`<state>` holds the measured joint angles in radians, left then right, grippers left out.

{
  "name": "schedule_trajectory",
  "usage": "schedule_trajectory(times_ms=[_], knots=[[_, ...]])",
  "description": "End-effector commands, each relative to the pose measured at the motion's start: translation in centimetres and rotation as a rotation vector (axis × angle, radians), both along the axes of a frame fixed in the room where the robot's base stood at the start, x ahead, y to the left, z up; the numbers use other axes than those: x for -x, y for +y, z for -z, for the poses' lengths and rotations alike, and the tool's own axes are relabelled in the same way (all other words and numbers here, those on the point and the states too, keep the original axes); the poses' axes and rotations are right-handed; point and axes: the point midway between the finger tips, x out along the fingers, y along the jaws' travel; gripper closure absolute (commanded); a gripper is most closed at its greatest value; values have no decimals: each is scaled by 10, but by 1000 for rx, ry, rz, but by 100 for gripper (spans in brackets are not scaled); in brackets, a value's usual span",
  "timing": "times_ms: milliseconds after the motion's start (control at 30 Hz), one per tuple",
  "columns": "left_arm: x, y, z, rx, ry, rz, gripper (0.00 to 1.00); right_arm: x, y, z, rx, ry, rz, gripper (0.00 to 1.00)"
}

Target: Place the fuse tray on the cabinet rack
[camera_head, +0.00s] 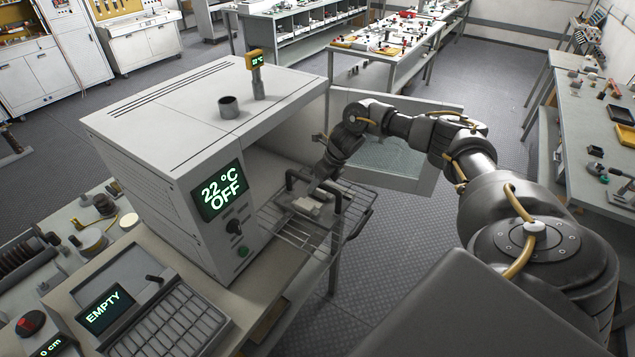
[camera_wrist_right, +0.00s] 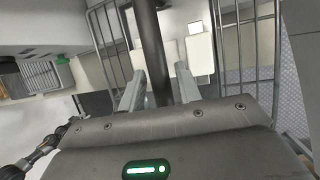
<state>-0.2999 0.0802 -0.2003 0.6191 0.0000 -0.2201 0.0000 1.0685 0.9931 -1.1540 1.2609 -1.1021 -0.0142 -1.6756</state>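The fuse tray (camera_head: 305,207) is a light, shallow tray with dark upright handles at its sides. It sits on the wire cabinet rack (camera_head: 283,233), which extends out of the open front of the grey cabinet (camera_head: 167,137). My right gripper (camera_head: 322,184) is low over the tray at a handle. In the right wrist view, its two fingers (camera_wrist_right: 159,82) stand on either side of the dark handle bar (camera_wrist_right: 152,35), with a visible gap, so it looks open. Pale blocks (camera_wrist_right: 200,52) show beyond the handle. My left gripper is not in view.
The cabinet door (camera_head: 400,165) stands open behind my right arm. The cabinet display (camera_head: 220,190) reads 22 °C OFF. A device with an EMPTY screen (camera_head: 104,307) stands at the lower left. Side tables (camera_head: 592,150) line the right, with open floor between.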

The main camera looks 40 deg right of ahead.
Motion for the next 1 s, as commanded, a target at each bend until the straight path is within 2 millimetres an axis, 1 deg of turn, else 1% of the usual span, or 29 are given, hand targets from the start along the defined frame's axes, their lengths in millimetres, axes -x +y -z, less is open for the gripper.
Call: schedule_trajectory(times_ms=[333, 467, 567, 800, 1000], knots=[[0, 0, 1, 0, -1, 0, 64, 0, -1, -1, 0, -1, 0, 59], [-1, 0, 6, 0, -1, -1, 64, 3, -4, -10, 0, -3, 2, 59], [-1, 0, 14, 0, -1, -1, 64, 8, -10, -25, 2, -6, 1, 59], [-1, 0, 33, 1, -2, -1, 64, 24, -23, -71, 0, -6, 1, 59], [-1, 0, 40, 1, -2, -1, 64, 33, -31, -99, -1, -4, 1, 59]])
